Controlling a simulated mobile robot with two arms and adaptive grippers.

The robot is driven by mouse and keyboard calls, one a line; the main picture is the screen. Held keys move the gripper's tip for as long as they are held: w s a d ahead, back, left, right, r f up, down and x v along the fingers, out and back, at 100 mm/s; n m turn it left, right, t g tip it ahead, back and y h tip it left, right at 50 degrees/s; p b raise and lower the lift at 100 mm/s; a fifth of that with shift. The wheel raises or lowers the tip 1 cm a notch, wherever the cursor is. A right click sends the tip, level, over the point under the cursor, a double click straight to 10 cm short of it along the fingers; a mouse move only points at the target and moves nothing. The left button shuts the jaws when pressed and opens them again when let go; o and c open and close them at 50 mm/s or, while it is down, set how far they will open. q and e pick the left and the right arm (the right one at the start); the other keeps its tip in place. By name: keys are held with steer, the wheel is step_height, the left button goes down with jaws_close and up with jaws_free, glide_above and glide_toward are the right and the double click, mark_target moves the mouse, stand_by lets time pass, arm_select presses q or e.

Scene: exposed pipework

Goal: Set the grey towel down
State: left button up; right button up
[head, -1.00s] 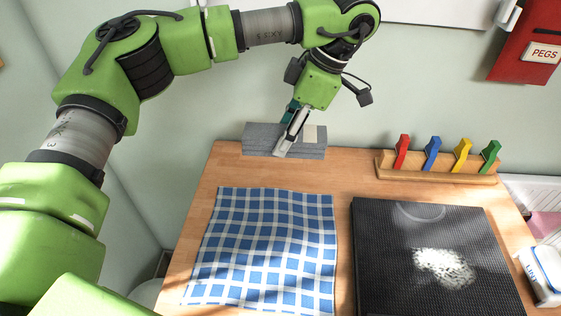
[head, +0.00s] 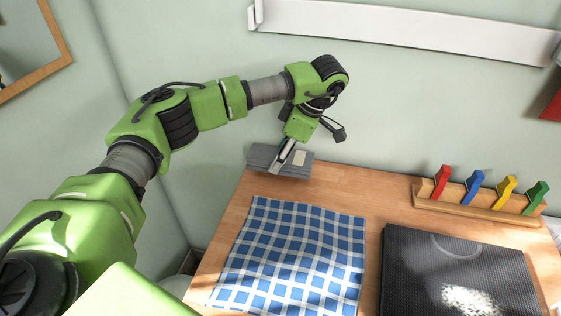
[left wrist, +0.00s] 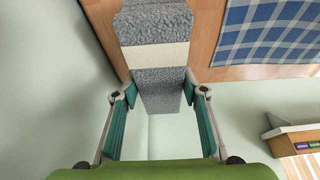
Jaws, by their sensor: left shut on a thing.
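The grey towel (head: 263,158) is a folded, thick bundle with a pale cream band. It is at the back left corner of the wooden table (head: 235,222), close to the wall. My left gripper (head: 285,160) points down and is shut on it. In the left wrist view the towel (left wrist: 160,85) sits between the two fingers (left wrist: 158,90), one on each long side, and the band crosses it. I cannot tell whether the towel rests on the tabletop or hangs just above it. My right gripper is not in view.
A blue checked cloth (head: 295,255) lies flat in front of the towel. A black ribbed mat (head: 420,265) with a white patch lies to its right. A wooden rack (head: 465,205) with coloured pegs stands behind the mat. Bare wood shows between the towel and the rack.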

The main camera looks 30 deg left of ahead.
mark_target(291, 156)
arm_select(q)
step_height(291, 156, down, 2)
steer(key=shift+d+f+p, duration=0.1)
steer(key=shift+f+p, duration=0.1)
steer(key=shift+p, duration=0.2)
steer(key=shift+f, duration=0.1)
steer(key=o, duration=0.7)
steer(key=shift+f, duration=0.1)
steer(key=o, duration=0.4)
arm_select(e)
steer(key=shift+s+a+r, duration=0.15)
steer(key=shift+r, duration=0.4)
arm_select(q)
steer(key=shift+o, duration=0.2)
steer(key=b+v, duration=0.2)
steer(key=v, duration=0.5)
steer(key=shift+v, duration=2.6)
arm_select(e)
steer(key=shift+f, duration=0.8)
